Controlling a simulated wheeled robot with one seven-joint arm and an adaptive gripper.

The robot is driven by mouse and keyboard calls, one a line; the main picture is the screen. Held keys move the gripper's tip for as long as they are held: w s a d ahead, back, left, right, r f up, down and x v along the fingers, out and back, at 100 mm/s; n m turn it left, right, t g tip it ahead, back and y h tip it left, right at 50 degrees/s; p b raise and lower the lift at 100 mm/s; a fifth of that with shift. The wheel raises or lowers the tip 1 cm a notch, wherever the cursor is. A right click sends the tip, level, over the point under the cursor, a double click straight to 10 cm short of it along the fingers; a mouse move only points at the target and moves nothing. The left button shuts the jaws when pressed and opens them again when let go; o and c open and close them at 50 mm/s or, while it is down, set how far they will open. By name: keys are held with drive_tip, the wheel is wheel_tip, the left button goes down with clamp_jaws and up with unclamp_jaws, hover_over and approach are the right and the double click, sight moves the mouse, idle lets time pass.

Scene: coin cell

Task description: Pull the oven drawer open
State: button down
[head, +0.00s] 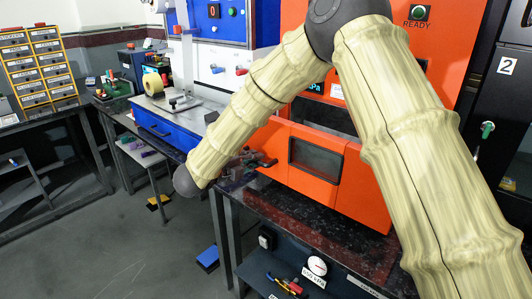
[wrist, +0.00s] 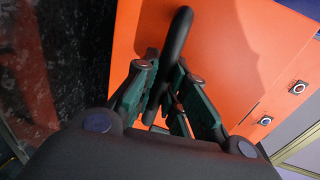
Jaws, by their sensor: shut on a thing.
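The orange oven (head: 352,190) stands on the dark bench, with a dark window (head: 315,159) low on its front. My gripper (head: 264,163) is at the left of this front, small and partly hidden by my arm in the head view. In the wrist view my gripper (wrist: 166,88) has its green-sided fingers closed around a black bar handle (wrist: 177,45). The handle stands out in front of an orange panel (wrist: 235,50).
The dark speckled bench top (head: 300,211) runs under the oven. A shelf below holds a gauge (head: 317,265) and small tools. A blue block (head: 208,258) lies on the floor; the floor at lower left is clear.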

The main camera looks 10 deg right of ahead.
drive_tip(key=shift+f+v, duration=0.2)
drive_tip(key=shift+v, duration=0.95)
drive_tip(key=c, duration=1.5)
unclamp_jaws()
drive_tip(key=shift+o, duration=0.2)
drive_tip(key=v, duration=1.2)
